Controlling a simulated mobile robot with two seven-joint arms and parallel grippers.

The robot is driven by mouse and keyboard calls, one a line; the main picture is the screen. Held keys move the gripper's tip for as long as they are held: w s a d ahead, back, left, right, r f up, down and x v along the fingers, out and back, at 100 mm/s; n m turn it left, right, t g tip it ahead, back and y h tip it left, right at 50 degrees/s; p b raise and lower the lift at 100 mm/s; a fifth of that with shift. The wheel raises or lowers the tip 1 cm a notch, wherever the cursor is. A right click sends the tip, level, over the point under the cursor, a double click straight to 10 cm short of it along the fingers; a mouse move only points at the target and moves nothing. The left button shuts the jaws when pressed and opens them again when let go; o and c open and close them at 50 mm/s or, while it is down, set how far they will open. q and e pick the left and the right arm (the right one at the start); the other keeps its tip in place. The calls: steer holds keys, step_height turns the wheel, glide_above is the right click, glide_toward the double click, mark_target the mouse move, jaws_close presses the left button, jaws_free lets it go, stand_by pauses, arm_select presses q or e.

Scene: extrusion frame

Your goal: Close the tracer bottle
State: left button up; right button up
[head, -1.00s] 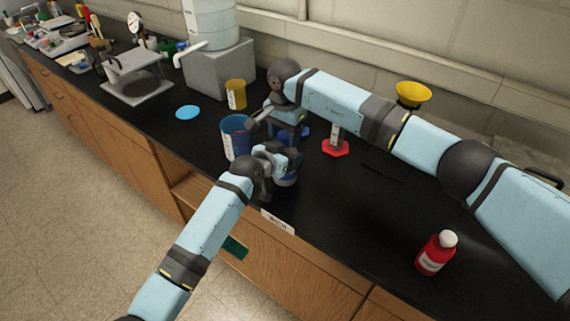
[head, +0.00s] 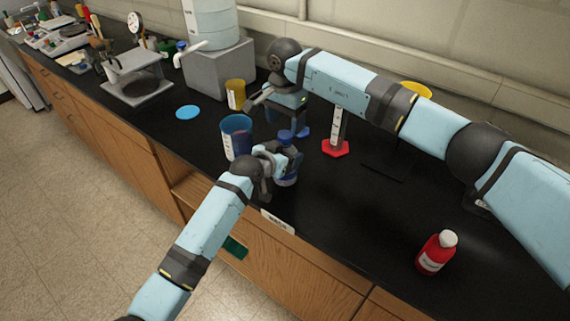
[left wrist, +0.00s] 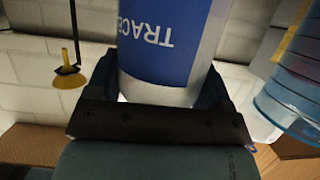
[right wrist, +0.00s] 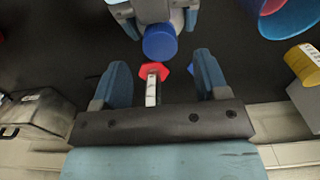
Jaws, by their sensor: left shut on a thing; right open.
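The tracer bottle shows large in the left wrist view (left wrist: 165,45), with a blue label reading "TRACE". My left gripper (head: 285,165) is shut around its body and mostly hides it in the head view. In the right wrist view a round blue cap (right wrist: 160,41) shows at the bottle's top, between the left gripper's fingers. I cannot tell how tightly it sits. My right gripper (right wrist: 160,85) is open, its fingers apart with nothing held between them. In the head view it is just behind the left gripper.
A blue cup (head: 236,138) stands close left of the left gripper, with a yellow cup (head: 235,95) behind it. A red-footed cylinder (head: 337,135) stands to the right. A red bottle with a white cap (head: 437,252) is front right. The bench between is mostly clear.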

steer(key=o, duration=0.4)
steer(key=shift+r, duration=0.1)
step_height(320, 180, up, 12)
steer(key=shift+f, duration=0.1)
arm_select(q)
steer(key=o, duration=1.7)
steer(key=b+v, duration=0.1)
steer(key=v, duration=1.3)
steer(key=shift+f, duration=0.15)
arm_select(e)
steer(key=shift+f, duration=0.75)
